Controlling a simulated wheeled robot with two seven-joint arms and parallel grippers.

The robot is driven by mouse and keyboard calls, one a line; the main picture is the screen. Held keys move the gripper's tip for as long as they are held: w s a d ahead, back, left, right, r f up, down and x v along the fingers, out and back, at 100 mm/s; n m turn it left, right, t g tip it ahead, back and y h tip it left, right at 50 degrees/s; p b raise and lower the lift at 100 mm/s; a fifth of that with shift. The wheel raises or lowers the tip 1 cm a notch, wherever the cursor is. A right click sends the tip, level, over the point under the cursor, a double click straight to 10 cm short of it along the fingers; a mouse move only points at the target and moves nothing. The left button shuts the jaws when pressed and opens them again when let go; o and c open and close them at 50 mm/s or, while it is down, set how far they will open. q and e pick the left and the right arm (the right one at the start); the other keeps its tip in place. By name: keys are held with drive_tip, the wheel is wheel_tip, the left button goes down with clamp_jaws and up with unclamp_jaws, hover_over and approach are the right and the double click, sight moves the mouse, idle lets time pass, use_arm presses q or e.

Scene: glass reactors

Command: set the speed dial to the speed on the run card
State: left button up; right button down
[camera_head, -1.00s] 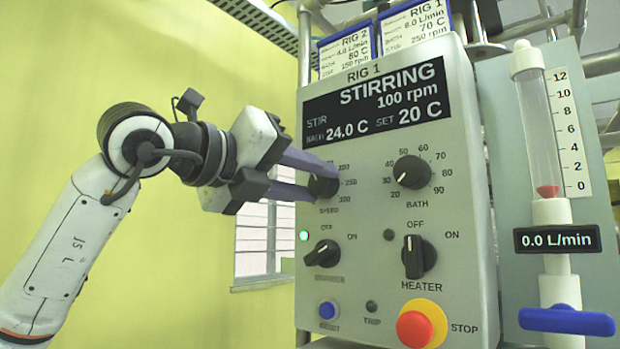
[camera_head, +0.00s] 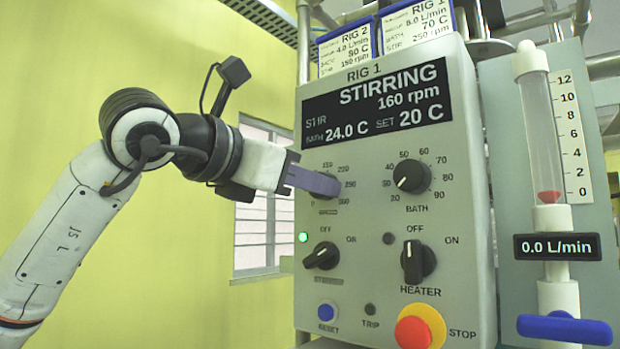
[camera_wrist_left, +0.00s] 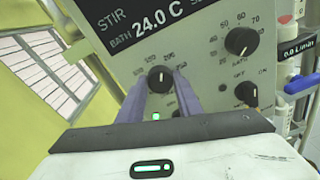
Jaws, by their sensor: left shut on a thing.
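My left gripper (camera_head: 335,187) is shut on the speed dial, reaching it from the left. In the head view its fingers cover most of the dial. In the left wrist view the black speed dial (camera_wrist_left: 160,79) sits between the two purple fingers. The display (camera_head: 377,103) reads STIRRING, 160 rpm, bath 24.0 C, set 20 C. The Rig 1 run card (camera_head: 417,23) reads 8.0 L/min, 70 C and 250 rpm. A Rig 2 card (camera_head: 347,47) beside it reads 4.0 L/min, 80 C and 150 rpm. My right gripper is out of view.
The bath dial (camera_head: 412,176) is right of the speed dial. The stirrer switch (camera_head: 322,256), heater switch (camera_head: 418,262), blue reset button (camera_head: 327,311) and red stop button (camera_head: 414,332) are below. A flow meter (camera_head: 545,130) with a blue valve handle (camera_head: 564,329) stands right.

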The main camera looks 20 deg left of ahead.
use_arm(q)
drive_tip(key=m, duration=0.5)
drive_tip(key=m+y, duration=0.1)
drive_tip(key=m, duration=0.5)
drive_tip(key=shift+s+d+t+p, duration=0.1)
drive_tip(key=shift+d+t+p, duration=0.1)
drive_tip(key=shift+t+p, duration=0.2)
idle(0.3)
drive_tip(key=o, duration=1)
drive_tip(key=shift+o, duration=0.2)
drive_tip(key=b+v, duration=0.2)
drive_tip(key=v, duration=0.8)
drive_tip(key=shift+s, duration=0.15)
